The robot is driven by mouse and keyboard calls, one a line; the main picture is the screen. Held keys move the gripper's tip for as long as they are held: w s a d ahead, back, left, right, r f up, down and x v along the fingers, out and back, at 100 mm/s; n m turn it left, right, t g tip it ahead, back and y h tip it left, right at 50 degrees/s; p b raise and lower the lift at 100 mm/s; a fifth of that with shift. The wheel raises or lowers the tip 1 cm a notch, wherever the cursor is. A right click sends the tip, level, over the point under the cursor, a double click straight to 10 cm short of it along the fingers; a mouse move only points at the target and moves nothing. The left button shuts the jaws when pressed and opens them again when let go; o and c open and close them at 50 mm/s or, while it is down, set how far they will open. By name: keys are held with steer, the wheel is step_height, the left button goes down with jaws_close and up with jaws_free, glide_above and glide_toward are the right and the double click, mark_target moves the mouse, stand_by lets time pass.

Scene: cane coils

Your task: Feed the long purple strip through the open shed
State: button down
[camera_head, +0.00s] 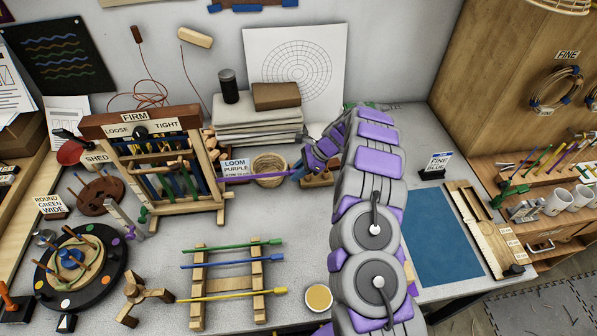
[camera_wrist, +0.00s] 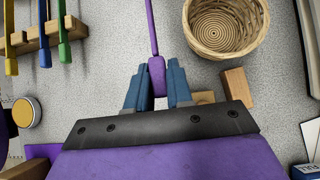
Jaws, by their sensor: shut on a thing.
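The purple strip (camera_wrist: 151,25) has a thicker purple end, which my gripper (camera_wrist: 153,92) holds between its two blue fingers. The strip runs straight away from the fingers in the wrist view. In the head view the strip (camera_head: 262,176) extends left from my gripper (camera_head: 299,172), past the basket and the "LOOM PURPLE" sign (camera_head: 236,168), towards the right side of the wooden loom (camera_head: 190,208). The loom holds upright green and blue strips and stands near a "SHED" sign (camera_head: 96,158). I cannot tell whether the strip's far tip is inside the shed.
A woven basket (camera_head: 270,163) sits behind the strip and shows right of it in the wrist view (camera_wrist: 251,42). A wooden rack (camera_head: 197,318) with green, blue and yellow strips stands in front. A blue mat (camera_head: 442,245) lies right of my arm.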

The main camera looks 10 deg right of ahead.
mark_target(232, 179)
steer(key=shift+a+p, duration=0.3)
steer(key=shift+a, duration=1.7)
steer(key=shift+a+p, duration=0.55)
steer(key=shift+a, duration=1.7)
steer(key=shift+a, duration=0.15)
steer(key=shift+a+p, duration=0.4)
steer(key=shift+a, duration=1.7)
steer(key=shift+a, duration=0.15)
steer(key=shift+a+p, duration=0.35)
steer(key=shift+a, duration=1.75)
steer(key=shift+a, duration=0.1)
steer(key=shift+a+p, duration=0.45)
steer(key=shift+a, duration=1.75)
